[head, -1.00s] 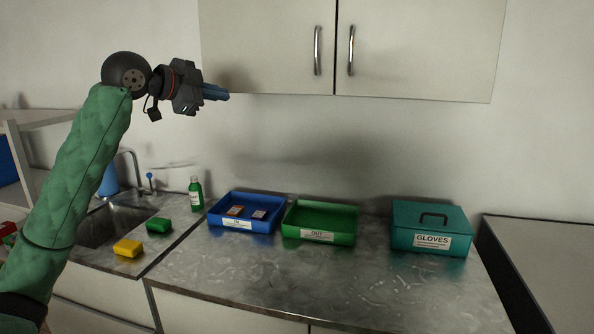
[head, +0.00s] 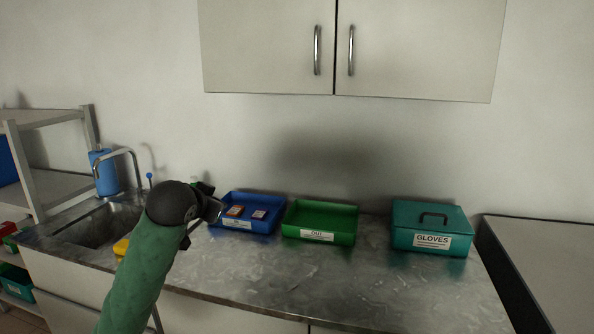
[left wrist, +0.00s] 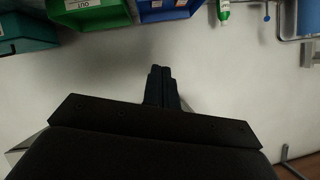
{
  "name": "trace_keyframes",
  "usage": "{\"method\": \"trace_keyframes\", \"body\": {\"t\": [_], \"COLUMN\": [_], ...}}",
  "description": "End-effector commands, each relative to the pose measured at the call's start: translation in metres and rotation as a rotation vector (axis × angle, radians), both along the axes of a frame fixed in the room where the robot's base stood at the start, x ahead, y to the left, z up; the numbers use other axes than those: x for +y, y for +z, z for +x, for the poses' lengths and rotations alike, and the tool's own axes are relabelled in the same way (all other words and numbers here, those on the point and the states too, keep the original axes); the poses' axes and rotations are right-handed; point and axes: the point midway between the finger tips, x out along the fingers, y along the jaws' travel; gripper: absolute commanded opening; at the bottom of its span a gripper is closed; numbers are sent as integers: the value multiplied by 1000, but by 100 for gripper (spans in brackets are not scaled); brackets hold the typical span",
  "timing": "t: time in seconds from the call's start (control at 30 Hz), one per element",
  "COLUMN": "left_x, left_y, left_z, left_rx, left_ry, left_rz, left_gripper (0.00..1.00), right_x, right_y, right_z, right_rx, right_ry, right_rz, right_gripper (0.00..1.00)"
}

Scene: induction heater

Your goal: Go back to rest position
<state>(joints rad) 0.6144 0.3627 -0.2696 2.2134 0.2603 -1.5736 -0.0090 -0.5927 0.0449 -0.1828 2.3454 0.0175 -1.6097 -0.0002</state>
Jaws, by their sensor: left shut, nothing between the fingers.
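My left arm (head: 145,275), in a green sleeve, comes up from the bottom of the head view. Its left gripper (head: 212,209) is at the front left of the blue tray, partly hidden behind the dark wrist joint. In the left wrist view the left gripper's dark fingers (left wrist: 161,82) are together, with nothing between them. My right gripper is in neither view.
A blue tray (head: 240,227) holding small boxes, a green OUT tray (head: 330,238) and a teal GLOVES box (head: 430,240) stand on the metal counter (head: 330,285). The sink (head: 95,228) is left, a wall cabinet (head: 420,50) above.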

Motion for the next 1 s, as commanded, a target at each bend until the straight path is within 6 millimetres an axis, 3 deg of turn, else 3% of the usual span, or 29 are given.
{"method": "trace_keyframes", "body": {"t": [0.1, 0.57, 1.0], "left_x": [-1, -4, -21], "left_y": [-47, -210, -352], "left_z": [-15, -93, -203], "left_rx": [53, 264, 520], "left_ry": [40, 141, 173], "left_rz": [-16, -49, -109], "left_gripper": [0, 0, 0], "right_x": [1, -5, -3], "right_y": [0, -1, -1], "right_z": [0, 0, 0], "right_rx": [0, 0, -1], "right_ry": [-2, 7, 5], "right_rz": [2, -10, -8], "right_gripper": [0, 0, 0]}}
